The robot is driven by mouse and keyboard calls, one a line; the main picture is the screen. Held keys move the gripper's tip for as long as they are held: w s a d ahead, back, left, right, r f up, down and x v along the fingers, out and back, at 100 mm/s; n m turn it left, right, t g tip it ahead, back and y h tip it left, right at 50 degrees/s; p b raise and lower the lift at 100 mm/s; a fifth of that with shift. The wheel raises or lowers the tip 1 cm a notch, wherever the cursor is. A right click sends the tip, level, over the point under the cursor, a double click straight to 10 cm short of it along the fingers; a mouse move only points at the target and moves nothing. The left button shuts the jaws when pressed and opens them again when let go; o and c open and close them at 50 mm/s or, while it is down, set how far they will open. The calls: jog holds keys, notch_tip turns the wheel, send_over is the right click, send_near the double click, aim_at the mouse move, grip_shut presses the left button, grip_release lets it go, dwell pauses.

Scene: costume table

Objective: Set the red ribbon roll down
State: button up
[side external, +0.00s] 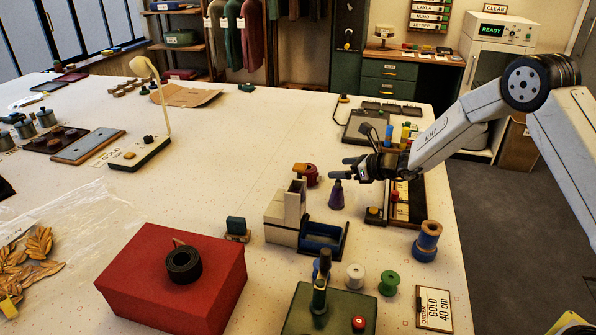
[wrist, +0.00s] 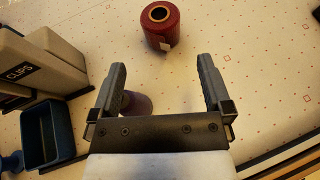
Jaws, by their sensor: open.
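The red ribbon roll (side external: 312,178) stands on the white table beside the beige clips box. In the wrist view the roll (wrist: 161,31) is upright with its ring-shaped top showing and a small pale tag on its side. My gripper (side external: 344,168) is open and empty, to the right of the roll and apart from it. In the wrist view the two fingers of my gripper (wrist: 164,72) are spread, with the roll beyond their tips and bare table between.
A purple cone (side external: 336,198) stands under my gripper. The beige clips box (side external: 283,217) and blue bin (side external: 322,236) are close by. A red box (side external: 200,290) carries a black roll (side external: 184,264).

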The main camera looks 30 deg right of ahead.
notch_tip(320, 180, up, 2)
send_over(316, 173)
jog(key=shift+w+a+r, duration=0.15)
jog(key=shift+r, duration=0.05)
jog(key=shift+f, duration=1.75)
jog(key=shift+f, duration=0.15)
notch_tip(316, 173, down, 3)
jog(key=shift+f, duration=0.15)
jog(key=shift+x, duration=1.45)
jog(key=c, duration=1.2)
jog(key=shift+o, duration=0.2)
